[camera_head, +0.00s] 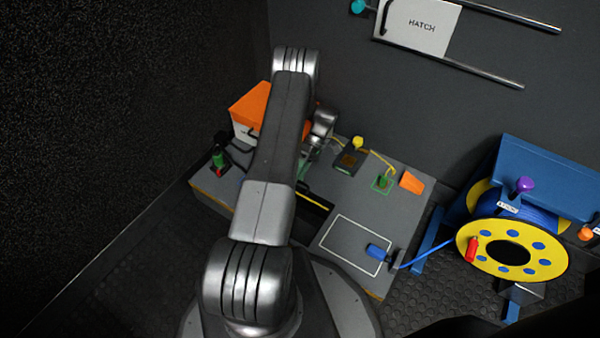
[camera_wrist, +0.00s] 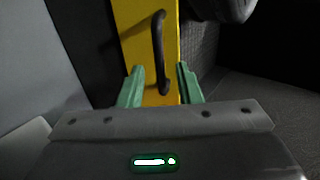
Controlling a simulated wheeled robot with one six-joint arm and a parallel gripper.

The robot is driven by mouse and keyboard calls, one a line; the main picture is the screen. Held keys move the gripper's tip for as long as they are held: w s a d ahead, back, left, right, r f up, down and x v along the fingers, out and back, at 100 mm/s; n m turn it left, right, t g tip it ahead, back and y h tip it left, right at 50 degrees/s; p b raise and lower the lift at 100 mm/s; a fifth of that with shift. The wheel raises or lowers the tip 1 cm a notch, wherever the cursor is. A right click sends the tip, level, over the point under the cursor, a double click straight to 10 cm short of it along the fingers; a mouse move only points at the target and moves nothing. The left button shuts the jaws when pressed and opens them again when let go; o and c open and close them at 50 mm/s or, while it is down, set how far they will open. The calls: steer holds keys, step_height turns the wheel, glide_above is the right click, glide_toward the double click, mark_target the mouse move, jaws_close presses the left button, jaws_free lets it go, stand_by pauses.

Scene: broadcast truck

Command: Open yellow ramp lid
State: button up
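The yellow ramp lid (camera_wrist: 140,45) fills the upper middle of the wrist view as a flat yellow panel. A black bar handle (camera_wrist: 158,50) runs lengthwise along it. My gripper (camera_wrist: 160,70) is open, with one green finger on each side of the panel in the picture. The handle's lower end appears between the fingers; neither finger visibly touches it. I cannot tell how far the fingertips are from it. In the head view my arm hides most of the lid; a thin yellow strip (camera_head: 313,198) shows beside a dark slot, and I cannot tell if it is the lid.
An orange-topped box (camera_head: 252,100) and a green-and-black plug (camera_head: 219,158) stand left of my arm on the grey bench (camera_head: 225,193). An orange block (camera_head: 411,182) and a blue connector (camera_head: 378,252) are right. A yellow-and-blue cable reel (camera_head: 530,255) stands far right.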

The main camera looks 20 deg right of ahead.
steer(key=p+v, duration=0.2)
steer(key=v, duration=1.1)
steer(key=shift+w+d+r+p, duration=0.2)
steer(key=shift+d+r+p, duration=0.05)
steer(key=shift+p, duration=0.1)
steer(key=shift+c, duration=0.4)
